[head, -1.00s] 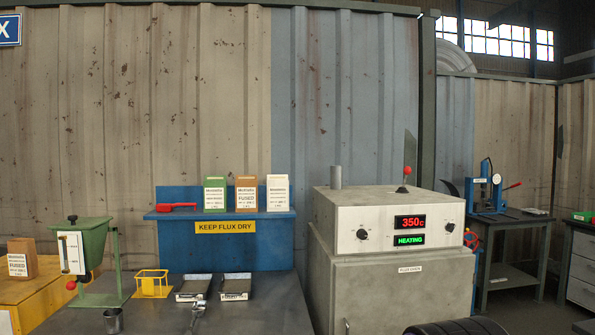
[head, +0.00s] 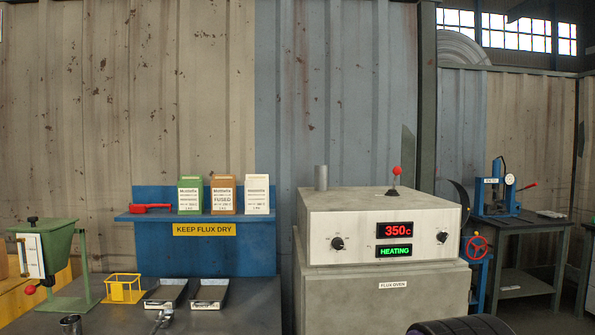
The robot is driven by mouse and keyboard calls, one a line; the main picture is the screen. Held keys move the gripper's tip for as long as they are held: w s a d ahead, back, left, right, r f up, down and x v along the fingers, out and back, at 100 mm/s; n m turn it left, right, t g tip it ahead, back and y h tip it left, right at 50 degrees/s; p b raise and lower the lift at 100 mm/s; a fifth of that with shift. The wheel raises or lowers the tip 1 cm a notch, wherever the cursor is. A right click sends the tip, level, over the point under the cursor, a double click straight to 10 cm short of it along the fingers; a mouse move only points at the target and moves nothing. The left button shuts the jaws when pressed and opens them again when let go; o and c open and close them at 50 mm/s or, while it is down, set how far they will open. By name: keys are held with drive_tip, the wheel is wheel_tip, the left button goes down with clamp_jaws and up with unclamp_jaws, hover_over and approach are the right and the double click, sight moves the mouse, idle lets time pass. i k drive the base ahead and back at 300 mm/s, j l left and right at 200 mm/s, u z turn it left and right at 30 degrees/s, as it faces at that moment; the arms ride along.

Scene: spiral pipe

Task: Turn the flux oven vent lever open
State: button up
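The flux oven (head: 360,300) is a grey cabinet at right of centre, with a pale top box. Its display reads 350c in red (head: 395,230) and HEATING in green (head: 394,251). A short lever with a red ball knob (head: 397,170) stands about upright from a dark base on the oven's top. It looks like the vent lever. A grey pipe stub (head: 321,178) rises at the top's left. Two dark knobs (head: 338,243) (head: 442,237) are on the front panel. My gripper is not in view, and nothing touches the lever.
A blue shelf (head: 150,217) with flux boxes and a red brush stands left of the oven. A bench (head: 255,310) below holds two trays, a yellow frame and a green hopper. A corrugated wall is behind. A side table (head: 530,228) with a blue press stands at right.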

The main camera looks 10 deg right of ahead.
sight(397, 170)
drive_tip(key=i+l, duration=0.15)
drive_tip(key=l, duration=0.25)
drive_tip(key=i+l, duration=0.15)
drive_tip(key=l, duration=0.25)
drive_tip(key=i+l+u, duration=0.1)
drive_tip(key=l, duration=0.35)
drive_tip(key=i+l, duration=0.2)
drive_tip(key=l, duration=0.2)
